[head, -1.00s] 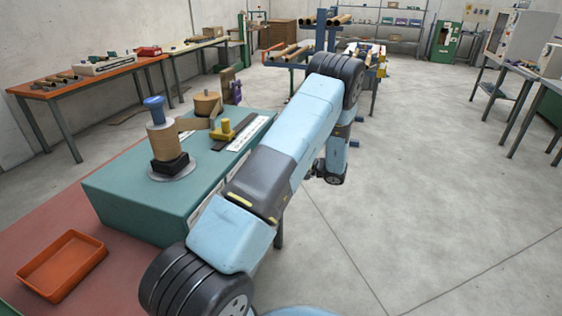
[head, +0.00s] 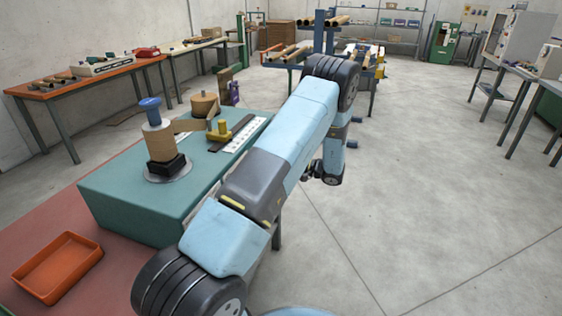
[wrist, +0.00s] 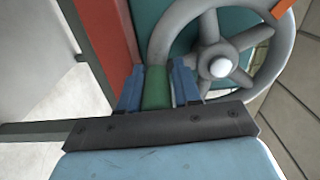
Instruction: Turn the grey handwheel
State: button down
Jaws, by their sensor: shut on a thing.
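The grey handwheel (wrist: 219,67) fills the upper right of the wrist view, with a thick rim, several spokes and a pale hub. A green handle (wrist: 156,90) stands at the left side of its rim. My gripper (wrist: 157,78) has its two blue fingers on either side of this handle and is shut on it. In the head view the handwheel and my fingers are hidden behind my arm. The winder's teal housing (head: 135,205) carries a cardboard spool (head: 160,143) with a blue top, a second spool (head: 205,104), brown strip between them and a yellow guide (head: 220,130).
An orange tray (head: 57,267) lies on the red bench top left of the housing. A tube rack (head: 320,45) stands beyond my arm. Side tables line the left wall and right edge. The concrete floor on the right is clear.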

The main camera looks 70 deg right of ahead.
jog(key=shift+s+a+f, duration=0.2)
jog(key=shift+s+f, duration=0.25)
jog(key=shift+f, duration=0.1)
jog(key=c, duration=1)
grip_release()
jog(key=shift+o, duration=0.5)
jog(key=shift+w+d+r, duration=0.15)
jog(key=shift+r, duration=0.05)
jog(key=s, duration=1.3)
jog(key=shift+s+a, duration=0.3)
jog(key=shift+s, duration=0.1)
